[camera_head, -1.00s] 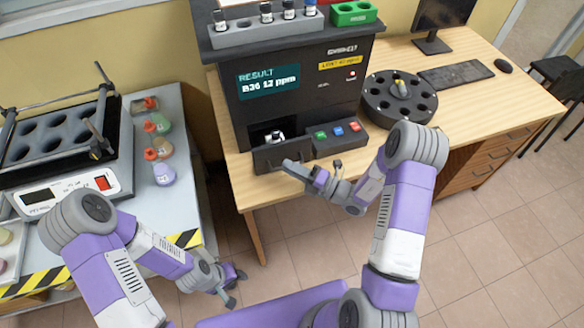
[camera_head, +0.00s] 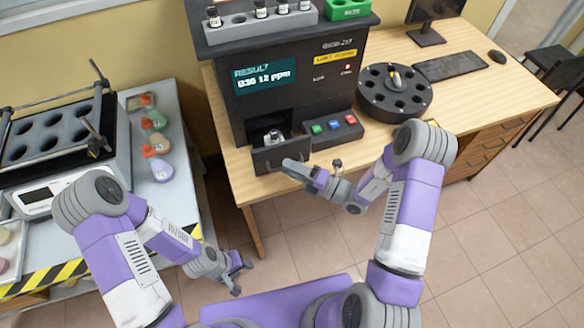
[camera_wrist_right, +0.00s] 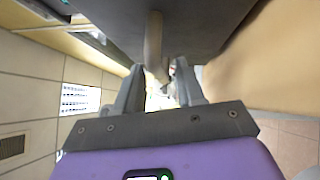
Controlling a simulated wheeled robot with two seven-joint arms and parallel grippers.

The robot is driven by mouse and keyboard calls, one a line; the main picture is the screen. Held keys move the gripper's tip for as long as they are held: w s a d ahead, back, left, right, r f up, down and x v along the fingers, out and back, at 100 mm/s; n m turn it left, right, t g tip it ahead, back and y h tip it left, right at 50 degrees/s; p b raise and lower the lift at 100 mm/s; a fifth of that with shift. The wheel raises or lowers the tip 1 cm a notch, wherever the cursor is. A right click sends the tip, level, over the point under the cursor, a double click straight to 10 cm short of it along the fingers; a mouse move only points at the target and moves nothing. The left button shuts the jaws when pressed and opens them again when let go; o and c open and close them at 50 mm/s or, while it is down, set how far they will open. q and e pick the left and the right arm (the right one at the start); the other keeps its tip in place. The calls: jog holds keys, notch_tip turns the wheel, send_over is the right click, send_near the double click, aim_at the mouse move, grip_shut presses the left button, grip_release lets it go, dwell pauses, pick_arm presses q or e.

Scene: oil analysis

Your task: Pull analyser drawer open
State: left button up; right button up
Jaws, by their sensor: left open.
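The dark analyser (camera_head: 293,100) stands on the wooden desk, with a lit RESULT screen. Its drawer (camera_head: 282,154) is partly out at the lower front, and a small light-coloured item (camera_head: 274,137) shows inside it. My right gripper (camera_head: 290,166) is at the drawer's front. In the right wrist view its fingers (camera_wrist_right: 160,80) lie on either side of a pale bar-like handle (camera_wrist_right: 153,45); the exact contact is hard to see. My left gripper (camera_head: 240,274) is open and empty, low over the floor, away from the analyser.
A black round carousel (camera_head: 395,92) and a button box (camera_head: 333,127) stand right of the drawer. A vial rack (camera_head: 260,27) and a green block (camera_head: 347,9) sit on the analyser. On the left bench are several flasks (camera_head: 161,168) and a shaker (camera_head: 60,150). Floor in front is clear.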

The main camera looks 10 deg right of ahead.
jog(key=p+v, duration=0.1)
jog(key=v, duration=0.6)
jog(key=shift+s+d, duration=0.2)
jog(key=shift+f, duration=0.1)
jog(key=s+a+f+n+g+p, duration=0.1)
jog(key=s+a+f+n+g, duration=0.2)
jog(key=s+a+n+g, duration=0.25)
jog(key=s+a+f+n+g, duration=0.4)
jog(key=s+n+g, duration=0.3)
jog(key=s+d+f+n+g+h, duration=0.2)
jog(key=s+f+n+g+h, duration=0.2)
jog(key=s+f+n+h, duration=0.55)
jog(key=w+n+t+h+p, duration=0.1)
jog(key=w+n+t, duration=0.4)
jog(key=n, duration=1.2)
jog(key=shift+w+h, duration=0.35)
jog(key=shift+w, duration=0.85)
